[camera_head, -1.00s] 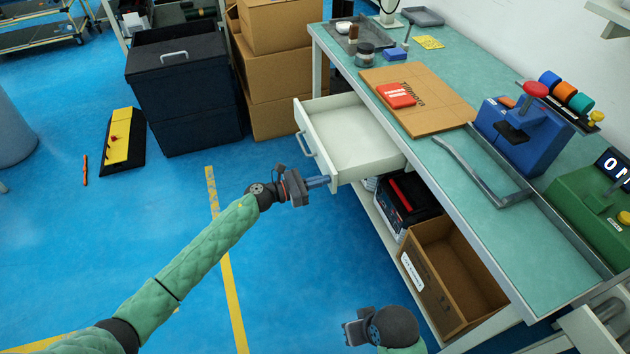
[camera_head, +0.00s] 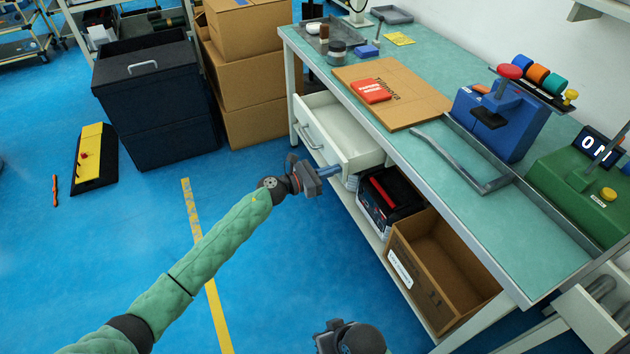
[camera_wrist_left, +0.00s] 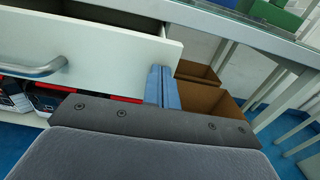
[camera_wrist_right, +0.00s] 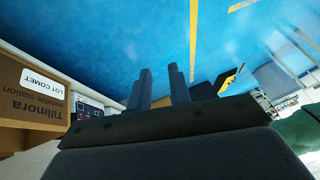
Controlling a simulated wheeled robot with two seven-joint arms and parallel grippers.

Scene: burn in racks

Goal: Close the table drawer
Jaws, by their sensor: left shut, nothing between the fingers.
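The white table drawer (camera_head: 347,133) under the green-topped workbench is partly open. Its front panel (camera_head: 323,149) carries a grey bar handle (camera_head: 306,135), which also shows in the left wrist view (camera_wrist_left: 35,69). My left gripper (camera_head: 338,172) is shut and empty, its fingertips at the near end of the front panel. In the left wrist view its blue fingers (camera_wrist_left: 161,70) overlap the panel's right end (camera_wrist_left: 120,40); contact is likely but not certain. My right gripper (camera_wrist_right: 160,78) is open and empty, low in front of the bench; its fingertips are out of the head view.
Under the bench sit a black-and-red case (camera_head: 388,197) and an open cardboard box (camera_head: 405,250). A black bin (camera_head: 155,100) and stacked cartons (camera_head: 245,85) stand beyond the drawer. The blue floor in front of the drawer is clear.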

